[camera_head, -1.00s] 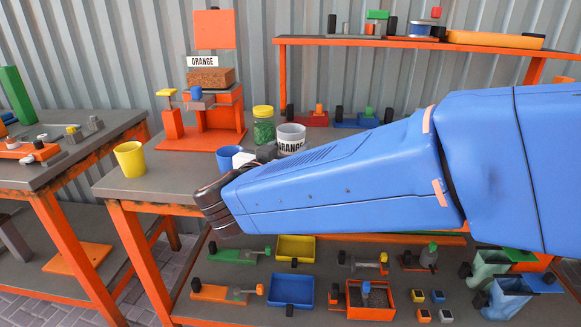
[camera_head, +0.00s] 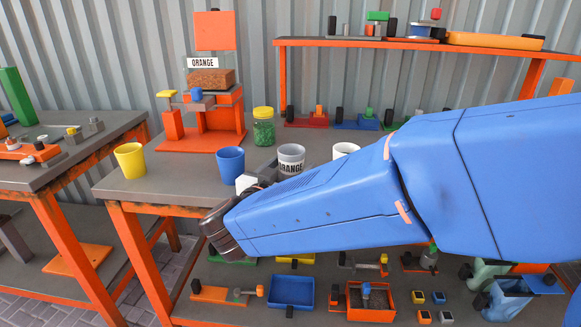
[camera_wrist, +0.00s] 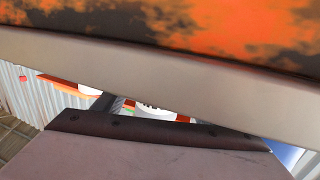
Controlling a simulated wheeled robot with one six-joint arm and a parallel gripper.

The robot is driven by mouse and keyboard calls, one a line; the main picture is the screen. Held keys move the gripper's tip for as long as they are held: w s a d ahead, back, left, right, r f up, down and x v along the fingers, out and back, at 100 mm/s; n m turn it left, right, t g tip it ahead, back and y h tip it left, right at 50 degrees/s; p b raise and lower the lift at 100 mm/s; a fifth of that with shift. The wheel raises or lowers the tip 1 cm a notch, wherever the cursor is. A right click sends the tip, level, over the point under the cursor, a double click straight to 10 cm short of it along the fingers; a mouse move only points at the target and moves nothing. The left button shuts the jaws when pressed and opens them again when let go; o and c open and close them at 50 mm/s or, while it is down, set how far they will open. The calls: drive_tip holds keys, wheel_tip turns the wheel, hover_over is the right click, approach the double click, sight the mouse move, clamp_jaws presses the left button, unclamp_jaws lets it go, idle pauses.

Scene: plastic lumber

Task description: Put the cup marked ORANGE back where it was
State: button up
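The cup marked ORANGE (camera_head: 291,158) is pale grey with a dark band lettered ORANGE, upright above or on the grey bench top (camera_head: 180,190). My gripper (camera_head: 270,171) reaches its left side, and its dark fingers appear shut on it. My blue arm hides part of the fingers and the bench in front. Whether the cup's base touches the bench cannot be told. In the wrist view, a pale lettered piece of the cup (camera_wrist: 155,112) shows in a narrow gap.
A blue cup (camera_head: 230,165) stands left of the held cup, a yellow cup (camera_head: 130,160) farther left, and a white cup (camera_head: 346,149) to the right. A green-filled jar (camera_head: 263,127) stands behind.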

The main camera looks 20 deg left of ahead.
drive_tip(key=shift+r, duration=0.15)
drive_tip(key=s, duration=1.2)
drive_tip(key=shift+a+r, duration=0.35)
drive_tip(key=shift+a, duration=0.1)
